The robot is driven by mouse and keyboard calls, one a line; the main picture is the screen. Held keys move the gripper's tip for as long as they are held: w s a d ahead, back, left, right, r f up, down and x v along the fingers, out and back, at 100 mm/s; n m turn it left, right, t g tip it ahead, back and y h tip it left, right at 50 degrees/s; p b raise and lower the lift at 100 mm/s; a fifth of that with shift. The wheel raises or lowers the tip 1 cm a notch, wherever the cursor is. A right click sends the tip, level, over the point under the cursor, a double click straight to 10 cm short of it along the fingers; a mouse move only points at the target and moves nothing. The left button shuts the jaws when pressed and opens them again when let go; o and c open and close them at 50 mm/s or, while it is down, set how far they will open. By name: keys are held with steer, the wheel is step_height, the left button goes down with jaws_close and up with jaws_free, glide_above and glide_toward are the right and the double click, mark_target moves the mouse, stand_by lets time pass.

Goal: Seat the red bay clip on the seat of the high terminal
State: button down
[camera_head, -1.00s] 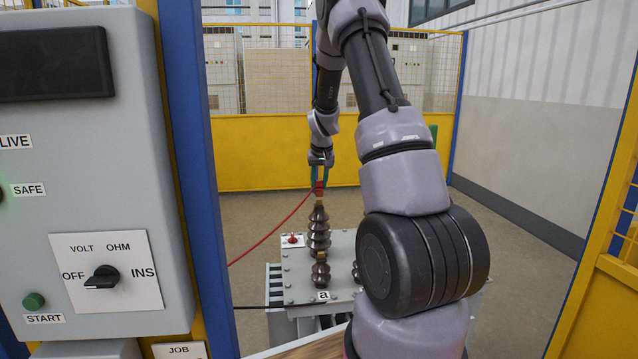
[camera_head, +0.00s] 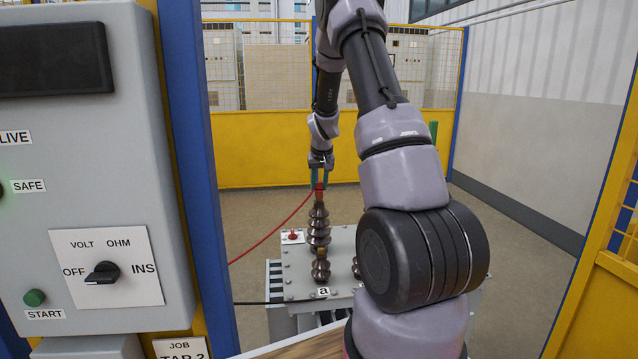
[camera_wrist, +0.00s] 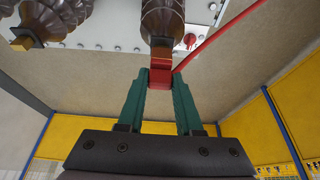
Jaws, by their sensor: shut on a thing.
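My gripper (camera_head: 320,182) is shut on the red bay clip (camera_head: 319,192), with its green fingers on either side. In the wrist view, my gripper (camera_wrist: 160,82) holds the clip (camera_wrist: 160,72) right at the copper-coloured end of the tall bushing (camera_wrist: 161,54). The tall brown ribbed bushing, the high terminal (camera_head: 319,226), stands upright on the grey box, directly below the clip. The clip appears to meet the bushing's top. I cannot tell whether it is fully down on the seat.
A red cable (camera_head: 270,242) runs from the clip down to the left. A shorter ribbed bushing (camera_head: 320,268) stands in front on the grey box (camera_head: 340,240), by label "a". A red fitting (camera_head: 292,236) sits at the box's left. A control panel (camera_head: 90,170) fills the left side.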

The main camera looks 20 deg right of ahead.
steer(key=shift+f, duration=0.6)
steer(key=c, duration=0.5)
jaws_free()
steer(key=v, duration=1)
steer(key=shift+r, duration=0.4)
steer(key=shift+s+a, duration=0.1)
steer(key=shift+s, duration=0.05)
steer(key=s+a+r+t+y, duration=0.2)
steer(key=s+a+r, duration=0.8)
steer(key=s+r, duration=0.4)
steer(key=s+a+r, duration=0.1)
steer(key=s+a, duration=0.2)
steer(key=s, duration=0.6)
steer(key=s+a+r+m+y, duration=0.1)
steer(key=s+a, duration=0.3)
steer(key=s, duration=0.5)
steer(key=shift+s+r+t, duration=0.4)
steer(key=shift+r, duration=0.4)
